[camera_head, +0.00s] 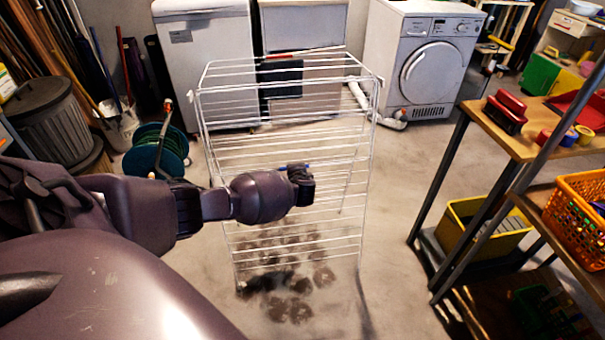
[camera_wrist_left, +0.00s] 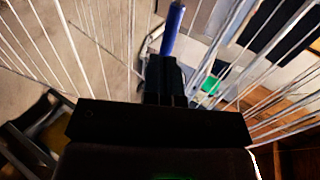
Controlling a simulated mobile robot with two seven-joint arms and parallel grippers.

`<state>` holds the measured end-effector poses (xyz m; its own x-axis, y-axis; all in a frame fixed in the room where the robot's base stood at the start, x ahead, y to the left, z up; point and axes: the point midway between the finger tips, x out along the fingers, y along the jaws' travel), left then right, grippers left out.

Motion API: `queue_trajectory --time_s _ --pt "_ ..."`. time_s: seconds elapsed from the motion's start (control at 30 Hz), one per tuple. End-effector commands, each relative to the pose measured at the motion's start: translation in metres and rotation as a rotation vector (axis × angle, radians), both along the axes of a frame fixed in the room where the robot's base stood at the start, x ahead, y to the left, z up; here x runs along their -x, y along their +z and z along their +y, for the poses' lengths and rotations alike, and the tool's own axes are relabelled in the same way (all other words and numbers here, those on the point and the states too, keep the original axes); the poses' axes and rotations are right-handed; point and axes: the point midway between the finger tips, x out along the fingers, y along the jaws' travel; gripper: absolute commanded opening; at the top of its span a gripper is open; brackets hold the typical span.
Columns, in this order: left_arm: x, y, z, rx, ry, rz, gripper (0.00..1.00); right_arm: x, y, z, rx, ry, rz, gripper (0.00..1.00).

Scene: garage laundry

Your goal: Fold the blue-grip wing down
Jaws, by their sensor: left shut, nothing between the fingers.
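A white wire drying rack (camera_head: 365,150) stands upright on the floor in the middle of the head view. Its blue grip (camera_head: 283,167) shows only as a thin blue strip, mostly hidden behind my left gripper. In the left wrist view the blue grip (camera_wrist_left: 172,30) is a blue sleeve just beyond the fingertips. My left gripper (camera_head: 307,183) is in front of the rack's wires, shut and empty. Its dark fingers show in the wrist view (camera_wrist_left: 165,75), close to the grip; I cannot tell whether they touch it. My right gripper is not in view.
A workbench (camera_head: 520,140) with shelves and an orange basket (camera_head: 578,215) stands on the right. A white dryer (camera_head: 420,60) and a white appliance (camera_head: 205,65) stand behind the rack. A green hose reel (camera_head: 155,150) is at the left. Floor is clear between rack and bench.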

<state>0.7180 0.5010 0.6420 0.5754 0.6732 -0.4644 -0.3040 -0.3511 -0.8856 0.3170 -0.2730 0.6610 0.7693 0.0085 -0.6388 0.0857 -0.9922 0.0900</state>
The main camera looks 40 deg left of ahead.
Motion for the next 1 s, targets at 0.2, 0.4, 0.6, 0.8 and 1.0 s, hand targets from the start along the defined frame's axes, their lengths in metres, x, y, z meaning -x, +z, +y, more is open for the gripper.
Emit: queue_trajectory --time_s 0.2,0.4,0.6,0.8,1.0 --pt "-0.012 -0.011 0.015 0.004 0.001 0.006 0.00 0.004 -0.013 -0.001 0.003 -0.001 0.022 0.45" --pt "-0.019 -0.010 0.021 0.005 0.000 0.002 0.00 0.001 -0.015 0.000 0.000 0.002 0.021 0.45" --pt "-0.020 -0.008 0.022 0.005 0.001 0.000 0.00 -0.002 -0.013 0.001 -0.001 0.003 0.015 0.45" --pt "-0.020 -0.009 0.022 0.004 0.000 0.001 0.00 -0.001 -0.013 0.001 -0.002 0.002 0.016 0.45" --pt "-0.019 -0.007 0.022 0.006 0.001 0.001 0.00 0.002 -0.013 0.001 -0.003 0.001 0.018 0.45"
